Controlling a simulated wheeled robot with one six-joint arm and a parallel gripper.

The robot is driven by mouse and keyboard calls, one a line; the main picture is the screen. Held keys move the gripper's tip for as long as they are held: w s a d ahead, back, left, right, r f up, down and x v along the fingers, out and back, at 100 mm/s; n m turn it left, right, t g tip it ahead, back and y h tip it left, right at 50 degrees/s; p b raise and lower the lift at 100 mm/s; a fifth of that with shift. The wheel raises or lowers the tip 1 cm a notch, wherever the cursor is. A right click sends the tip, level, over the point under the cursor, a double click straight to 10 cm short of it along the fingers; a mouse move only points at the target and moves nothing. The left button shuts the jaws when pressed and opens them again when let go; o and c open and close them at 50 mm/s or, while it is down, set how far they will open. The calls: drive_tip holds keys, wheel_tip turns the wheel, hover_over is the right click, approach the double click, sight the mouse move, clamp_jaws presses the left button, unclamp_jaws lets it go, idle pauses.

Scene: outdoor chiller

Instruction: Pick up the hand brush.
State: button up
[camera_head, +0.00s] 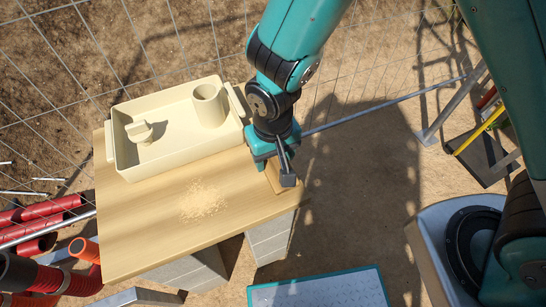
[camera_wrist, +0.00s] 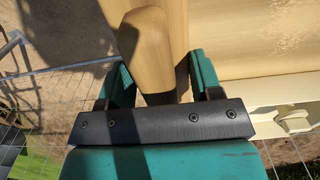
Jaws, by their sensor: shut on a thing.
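The hand brush shows in the wrist view as a pale wooden handle (camera_wrist: 150,45) with a rounded end, lying between my two fingers. My gripper (camera_wrist: 162,80) is shut on it. In the head view my gripper (camera_head: 284,172) is at the right end of the wooden table, just right of the tray. A small tan part of the brush (camera_head: 272,176) shows beside it. The rest of the brush is hidden by my gripper, and I cannot tell whether it touches the table.
The wooden table (camera_head: 150,235) holds a cream tray (camera_head: 120,168) with a cup (camera_head: 208,106) and a small scoop-like piece (camera_head: 140,132) inside. Pale crumbs (camera_head: 203,200) lie in the table's middle. A wire fence runs behind. Red pipes (camera_head: 50,209) lie at left.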

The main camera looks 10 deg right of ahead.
wheel_tip(320, 180, up, 18)
drive_tip(key=p, duration=0.1)
drive_tip(key=shift+r, duration=0.25)
